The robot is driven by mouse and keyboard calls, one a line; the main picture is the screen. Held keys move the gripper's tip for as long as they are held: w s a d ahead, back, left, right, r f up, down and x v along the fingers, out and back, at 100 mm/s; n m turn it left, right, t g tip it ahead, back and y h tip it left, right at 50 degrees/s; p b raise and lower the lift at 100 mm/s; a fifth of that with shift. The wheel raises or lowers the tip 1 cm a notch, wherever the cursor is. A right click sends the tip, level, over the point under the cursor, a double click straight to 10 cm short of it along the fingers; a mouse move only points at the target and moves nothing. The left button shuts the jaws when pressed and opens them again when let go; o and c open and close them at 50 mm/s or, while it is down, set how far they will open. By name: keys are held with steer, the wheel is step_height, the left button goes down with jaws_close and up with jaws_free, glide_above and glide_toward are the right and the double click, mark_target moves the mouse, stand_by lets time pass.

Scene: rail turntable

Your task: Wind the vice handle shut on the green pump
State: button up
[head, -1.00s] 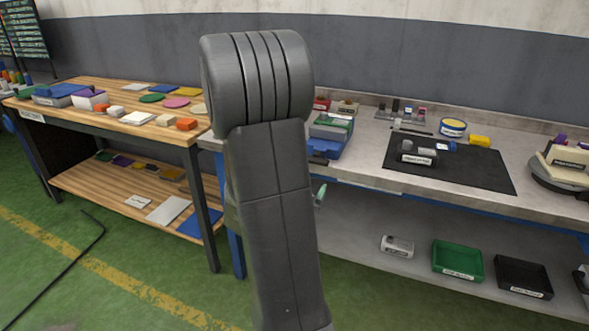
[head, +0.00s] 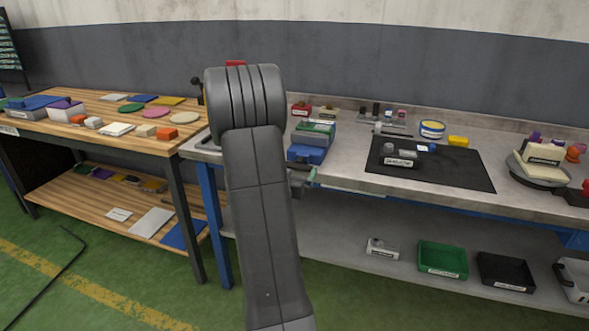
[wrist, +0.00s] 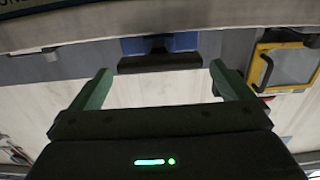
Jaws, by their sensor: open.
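The blue vice (head: 308,153) stands at the left end of the grey bench, partly behind my arm in the head view. A block with a green top (head: 315,128), perhaps the green pump, sits at the vice; whether the jaws touch it is unclear. In the wrist view, a blue part (wrist: 184,41) with a dark bar (wrist: 160,63) lies ahead between my fingers; I cannot tell whether the bar is the handle. My gripper (wrist: 160,70) is open and empty, its green fingers apart and short of the bar. In the head view my arm mostly hides it.
A black mat (head: 445,170) with small parts lies right of the vice on the bench. A green tray (head: 442,260) and a black tray (head: 506,272) stand on the lower shelf. A wooden table (head: 110,130) stands left. A yellow-framed object (wrist: 285,65) is at right in the wrist view.

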steer(key=shift+w+d, duration=0.2)
steer(key=shift+w, duration=0.35)
steer(key=c, duration=0.8)
